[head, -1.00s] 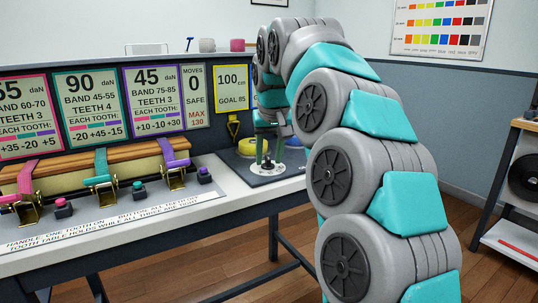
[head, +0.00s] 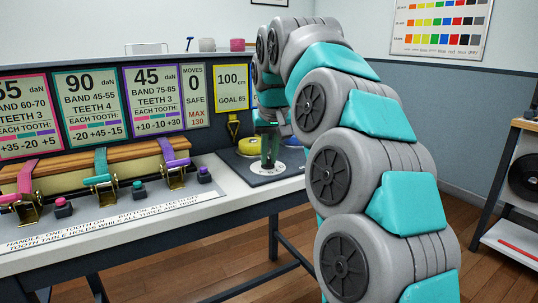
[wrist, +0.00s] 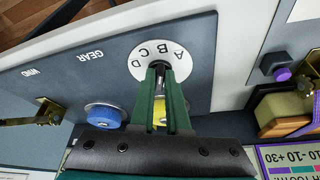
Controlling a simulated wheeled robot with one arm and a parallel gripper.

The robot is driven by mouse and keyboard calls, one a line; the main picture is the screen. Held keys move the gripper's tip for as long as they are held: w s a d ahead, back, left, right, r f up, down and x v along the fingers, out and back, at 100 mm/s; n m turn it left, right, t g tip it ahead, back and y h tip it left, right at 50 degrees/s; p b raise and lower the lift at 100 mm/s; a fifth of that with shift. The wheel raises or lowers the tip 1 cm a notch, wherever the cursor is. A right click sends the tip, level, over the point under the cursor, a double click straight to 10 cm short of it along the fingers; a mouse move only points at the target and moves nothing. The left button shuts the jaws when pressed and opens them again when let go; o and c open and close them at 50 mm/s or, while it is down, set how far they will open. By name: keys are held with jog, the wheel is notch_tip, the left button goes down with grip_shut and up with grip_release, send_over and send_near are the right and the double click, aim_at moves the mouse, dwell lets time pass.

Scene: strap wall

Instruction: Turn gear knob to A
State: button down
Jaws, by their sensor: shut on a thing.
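In the head view the white disc (head: 258,169) shows low at the panel's right. My gripper (wrist: 161,68) has green fingers closed over the middle of the disc. A narrow metallic piece, seemingly the gear knob (wrist: 160,84), shows between them. In the head view my gripper (head: 268,164) points down onto the disc. The fingers hide most of the knob, and I cannot tell which letter it points to.
A blue round knob (wrist: 103,113) stands beside the gripper. A yellow part (wrist: 160,112) shows behind the fingers. Strap buckles (head: 174,178) and several buttons (head: 204,175) line the bench to the left. Posted cards (head: 90,105) stand behind.

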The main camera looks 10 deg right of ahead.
jog(key=shift+m, duration=0.3)
jog(key=shift+w+a+f+m+h+b, duration=0.15)
jog(key=shift+m+h+b, duration=0.35)
jog(key=shift+m+b, duration=0.45)
jog(key=shift+a+m+h+b, duration=0.15)
jog(key=shift+m+h+b, duration=0.2)
jog(key=shift+m, duration=0.8)
jog(key=shift+a+r+m+g+h, duration=0.1)
jog(key=shift+m+g+h, duration=0.15)
jog(key=shift+m, duration=0.5)
jog(key=shift+a+r+m+g+h, duration=0.15)
jog(key=shift+m+h, duration=0.15)
jog(key=shift+m, duration=0.45)
jog(key=c, duration=0.9)
grip_release()
jog(key=shift+f, duration=0.1)
